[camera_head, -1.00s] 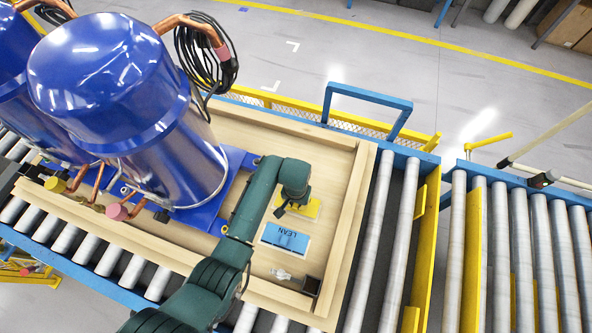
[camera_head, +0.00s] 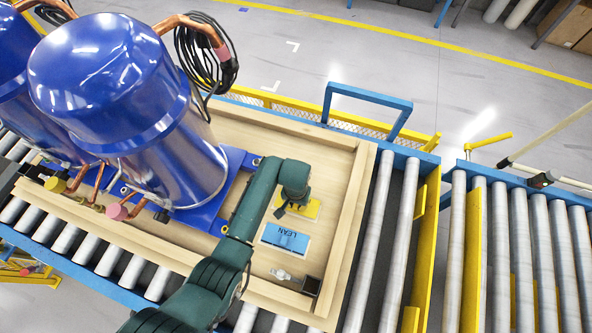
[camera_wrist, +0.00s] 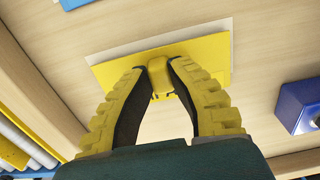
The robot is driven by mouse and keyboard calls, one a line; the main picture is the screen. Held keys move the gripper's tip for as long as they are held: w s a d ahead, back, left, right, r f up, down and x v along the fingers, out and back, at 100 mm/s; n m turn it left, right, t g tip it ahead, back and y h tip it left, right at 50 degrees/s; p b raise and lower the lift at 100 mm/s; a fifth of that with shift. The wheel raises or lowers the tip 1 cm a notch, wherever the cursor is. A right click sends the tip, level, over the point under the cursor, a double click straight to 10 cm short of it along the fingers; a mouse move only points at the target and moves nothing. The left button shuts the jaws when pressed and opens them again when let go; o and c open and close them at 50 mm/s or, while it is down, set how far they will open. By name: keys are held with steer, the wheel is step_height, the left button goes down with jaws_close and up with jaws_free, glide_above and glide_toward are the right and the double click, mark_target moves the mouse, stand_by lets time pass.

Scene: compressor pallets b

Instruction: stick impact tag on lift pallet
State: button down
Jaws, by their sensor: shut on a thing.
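The yellow impact tag (camera_head: 312,209) is a flat plate at the pallet's right end, partly covered by my wrist in the head view. In the wrist view the tag (camera_wrist: 210,60) has a raised yellow knob (camera_wrist: 159,76), and my gripper (camera_wrist: 160,72) is shut on that knob. A white sheet (camera_wrist: 120,53) shows past the tag's edges, with the tag slightly turned against it. The tag lies flat on or just above the sheet; I cannot tell if they touch. The wooden lift pallet (camera_head: 335,165) lies below, on the rollers.
A blue compressor (camera_head: 150,110) stands left. Raised wooden rails edge the pallet. Conveyor rollers (camera_head: 387,230) run right.

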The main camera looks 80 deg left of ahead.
steer(key=shift+f+b, duration=0.3)
steer(key=shift+f, duration=0.2)
stand_by(0.4)
steer(key=c, duration=1)
jaws_free()
steer(key=shift+o, duration=0.2)
step_height(320, 180, up, 12)
